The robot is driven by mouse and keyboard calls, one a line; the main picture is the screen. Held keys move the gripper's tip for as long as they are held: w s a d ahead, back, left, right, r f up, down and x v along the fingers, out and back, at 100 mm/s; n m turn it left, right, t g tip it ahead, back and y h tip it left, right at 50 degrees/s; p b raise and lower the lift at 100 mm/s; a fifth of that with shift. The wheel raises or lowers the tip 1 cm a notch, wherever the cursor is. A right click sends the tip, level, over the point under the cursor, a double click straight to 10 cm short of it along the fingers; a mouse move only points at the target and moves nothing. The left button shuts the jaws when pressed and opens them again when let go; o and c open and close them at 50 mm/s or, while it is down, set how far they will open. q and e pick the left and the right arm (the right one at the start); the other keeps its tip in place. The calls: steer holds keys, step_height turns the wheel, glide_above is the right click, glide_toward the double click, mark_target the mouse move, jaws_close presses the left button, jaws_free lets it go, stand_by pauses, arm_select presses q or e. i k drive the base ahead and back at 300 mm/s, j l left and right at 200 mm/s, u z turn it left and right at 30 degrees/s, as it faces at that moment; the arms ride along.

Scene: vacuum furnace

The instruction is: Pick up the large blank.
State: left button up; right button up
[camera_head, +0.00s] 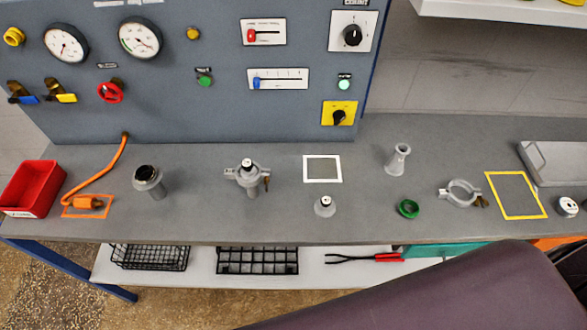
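I cannot tell for sure which piece is the large blank. A round, light-coloured piece with a dark mark on top (568,206) sits at the right, just beyond the yellow square outline. A small grey piece with a wide base and a narrow, marked top (325,208) stands upright below the white square outline. Neither gripper shows in the head view, and nothing on the bench is being touched by one.
The grey bench (360,225) also holds a red bin (33,188), an orange hose (104,170), a flanged tube (149,180), a clamped fitting (247,175), a conical fitting (398,158), a green ring (408,208) and an open clamp (461,192). A control panel (200,110) stands behind.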

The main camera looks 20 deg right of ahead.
mark_target(325, 207)
steer(key=z, duration=0.8)
steer(key=u, duration=1.45)
steer(key=z, duration=1.45)
